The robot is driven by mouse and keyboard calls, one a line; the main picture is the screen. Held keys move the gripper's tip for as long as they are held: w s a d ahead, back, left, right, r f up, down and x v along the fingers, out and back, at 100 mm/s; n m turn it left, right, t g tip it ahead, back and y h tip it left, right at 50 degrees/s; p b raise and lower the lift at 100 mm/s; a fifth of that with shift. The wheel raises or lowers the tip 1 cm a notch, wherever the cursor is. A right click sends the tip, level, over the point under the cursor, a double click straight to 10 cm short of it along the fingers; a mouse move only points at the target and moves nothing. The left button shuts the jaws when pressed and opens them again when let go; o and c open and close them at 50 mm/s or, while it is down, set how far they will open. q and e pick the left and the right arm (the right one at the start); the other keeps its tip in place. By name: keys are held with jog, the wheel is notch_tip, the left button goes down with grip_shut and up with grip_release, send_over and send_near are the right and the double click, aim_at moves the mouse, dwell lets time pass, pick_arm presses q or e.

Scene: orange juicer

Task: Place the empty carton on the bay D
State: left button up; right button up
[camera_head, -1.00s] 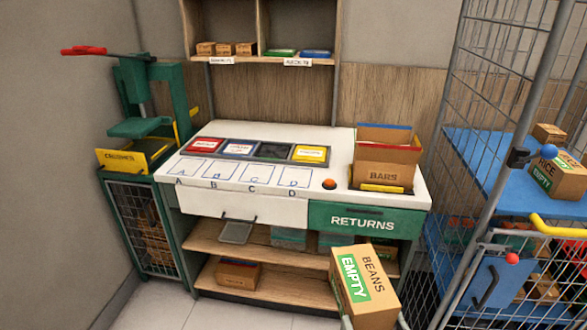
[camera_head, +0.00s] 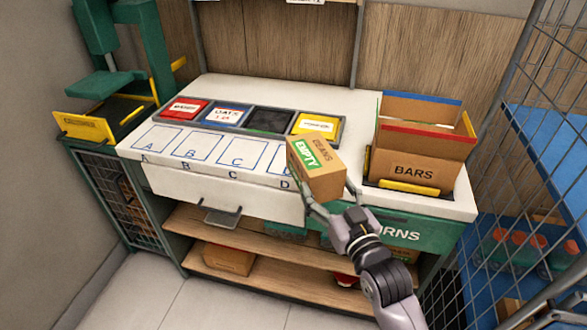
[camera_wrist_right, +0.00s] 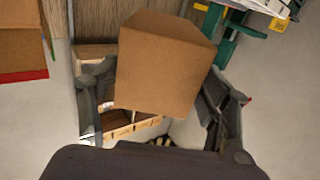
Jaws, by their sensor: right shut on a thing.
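The empty carton (camera_head: 322,177) is a brown box marked BEANS with a green EMPTY label. My right gripper (camera_head: 330,200) is shut on it and holds it tilted, in front of the right end of the lettered bays. In the right wrist view the carton (camera_wrist_right: 163,62) sits between the two fingers of my right gripper (camera_wrist_right: 165,95). Bay D (camera_head: 283,160) is a blue outline on the white counter, partly hidden by the carton. Bays A (camera_head: 158,137), B (camera_head: 198,146) and C (camera_head: 241,153) lie empty to its left. My left gripper is not in view.
A BARS box (camera_head: 415,165) stands on the counter right of the carton. Colored tiles (camera_head: 229,116) sit behind the bays. A green crusher (camera_head: 105,85) stands at the left. A wire cage (camera_head: 545,130) with blue shelves stands at the right.

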aim_at(300, 135)
jog(key=w+a+r+b, duration=0.1)
jog(key=w, duration=0.2)
jog(key=w+a+r+n+y+b, duration=0.1)
jog(key=w+r+b, duration=0.1)
jog(key=w, duration=0.2)
jog(key=w+a+r+y+b, duration=0.1)
jog(key=w, duration=0.3)
jog(key=shift+w+a+r+n+g, duration=0.15)
jog(key=shift+a+n+g, duration=0.05)
jog(key=shift+n+g, duration=0.2)
jog(key=w+r+y+b, duration=0.1)
jog(key=w+r+b, duration=0.2)
jog(key=w+r, duration=0.4)
jog(key=f, duration=1.4)
jog(key=shift+s+d+f, duration=0.15)
jog(key=shift+s+d, duration=0.15)
jog(key=shift+d, duration=0.1)
jog(key=shift+f, duration=2.35)
jog(key=shift+b, duration=0.3)
jog(key=o, duration=1.2)
jog(key=shift+f, duration=0.1)
jog(key=shift+c, duration=0.2)
